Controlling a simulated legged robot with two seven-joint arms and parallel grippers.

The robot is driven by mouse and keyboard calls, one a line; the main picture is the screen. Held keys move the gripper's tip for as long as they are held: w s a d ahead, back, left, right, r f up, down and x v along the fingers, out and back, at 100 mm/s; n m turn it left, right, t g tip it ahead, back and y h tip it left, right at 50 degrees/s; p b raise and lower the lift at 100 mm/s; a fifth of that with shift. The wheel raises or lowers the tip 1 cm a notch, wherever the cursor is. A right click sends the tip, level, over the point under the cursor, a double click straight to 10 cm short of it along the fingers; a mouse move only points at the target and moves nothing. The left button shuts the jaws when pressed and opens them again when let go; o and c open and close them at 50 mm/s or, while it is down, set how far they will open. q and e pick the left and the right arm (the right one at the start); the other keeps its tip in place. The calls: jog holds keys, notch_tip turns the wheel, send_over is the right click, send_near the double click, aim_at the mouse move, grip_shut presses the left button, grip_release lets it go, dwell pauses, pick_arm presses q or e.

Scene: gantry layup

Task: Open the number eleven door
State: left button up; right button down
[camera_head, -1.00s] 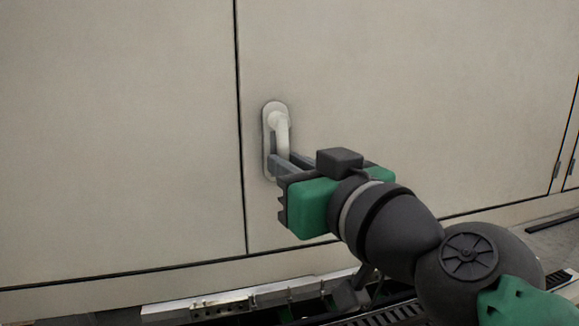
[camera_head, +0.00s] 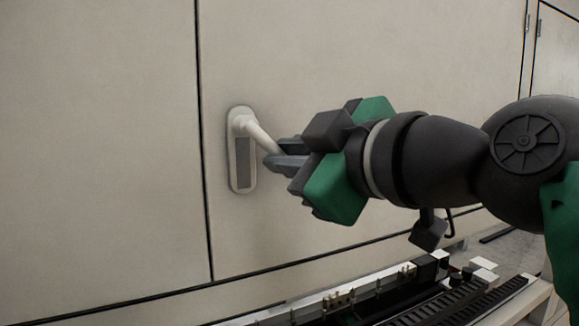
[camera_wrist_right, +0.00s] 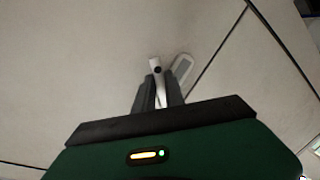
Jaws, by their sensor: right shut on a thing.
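The door (camera_head: 400,60) is a flat beige panel, and its seams show no clear gap. A pale lever handle (camera_head: 258,134) on an oval plate (camera_head: 243,172) sits near the door's left edge, tilted down to the right. My right gripper (camera_head: 283,154) is shut on the lever's free end. In the right wrist view the handle (camera_wrist_right: 161,92) lies between the two dark fingers, with the plate (camera_wrist_right: 182,66) beside it. No number is visible on the door. My left gripper is not in view.
Another beige panel (camera_head: 100,130) lies left of the vertical seam. Hinges (camera_head: 538,27) show at the upper right.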

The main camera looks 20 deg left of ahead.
aim_at(298, 128)
jog(key=shift+w+d+r+n+t+h+p, duration=0.25)
jog(key=shift+r+n+p, duration=0.3)
jog(key=shift+n, duration=0.6)
jog(key=shift+w+d+r+n+t+h+p, duration=0.1)
jog(key=shift+r+n+t+h+p, duration=0.35)
jog(key=shift+n, duration=0.65)
jog(key=shift+w+d+r+n+t+h+p, duration=0.15)
jog(key=shift+r+n+p, duration=0.4)
jog(key=shift+n, duration=0.6)
